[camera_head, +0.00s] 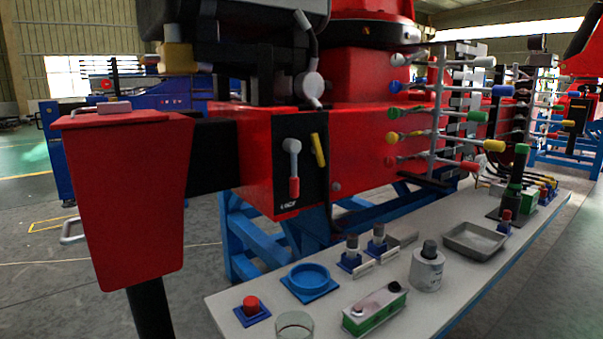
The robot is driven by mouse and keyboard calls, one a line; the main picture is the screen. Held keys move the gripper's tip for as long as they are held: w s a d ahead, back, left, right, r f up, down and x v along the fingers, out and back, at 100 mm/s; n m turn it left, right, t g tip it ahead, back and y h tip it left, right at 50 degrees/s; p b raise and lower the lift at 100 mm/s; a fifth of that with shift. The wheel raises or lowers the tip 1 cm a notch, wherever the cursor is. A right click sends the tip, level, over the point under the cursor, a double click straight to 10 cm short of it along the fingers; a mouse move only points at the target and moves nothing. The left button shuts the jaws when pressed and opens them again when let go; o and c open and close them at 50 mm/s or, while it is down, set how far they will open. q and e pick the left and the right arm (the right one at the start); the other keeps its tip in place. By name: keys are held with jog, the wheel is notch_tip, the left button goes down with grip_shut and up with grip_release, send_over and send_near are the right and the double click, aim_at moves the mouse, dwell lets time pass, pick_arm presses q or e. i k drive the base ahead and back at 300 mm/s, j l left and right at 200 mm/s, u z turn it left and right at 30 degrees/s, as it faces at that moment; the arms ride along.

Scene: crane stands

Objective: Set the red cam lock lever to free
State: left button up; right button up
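The red cam lock lever (294,187) is on a black panel on the side of the red crane body, in the middle of the head view. It has a grey pivot at its top, and its red-tipped handle hangs almost straight down. Small white lettering near the panel's lower edge is too small to read surely. A shorter yellow lever (318,149) sits tilted to the right of it on the same panel (311,188). Neither of my grippers is in view, and nothing touches the lever.
A red outrigger box (127,200) stands at the left. A grey bench (390,320) below right carries a red button (250,305), a blue ring (308,278), a green-and-white box (375,309), a bottle (427,268) and a tray (475,241). Coloured-knob levers (440,115) stick out at the right.

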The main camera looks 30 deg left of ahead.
aim_at(293, 146)
jog(key=j+u, duration=0.25)
jog(key=u, duration=0.15)
jog(key=i+j+u, duration=0.1)
jog(key=u, duration=0.3)
jog(key=j, duration=0.1)
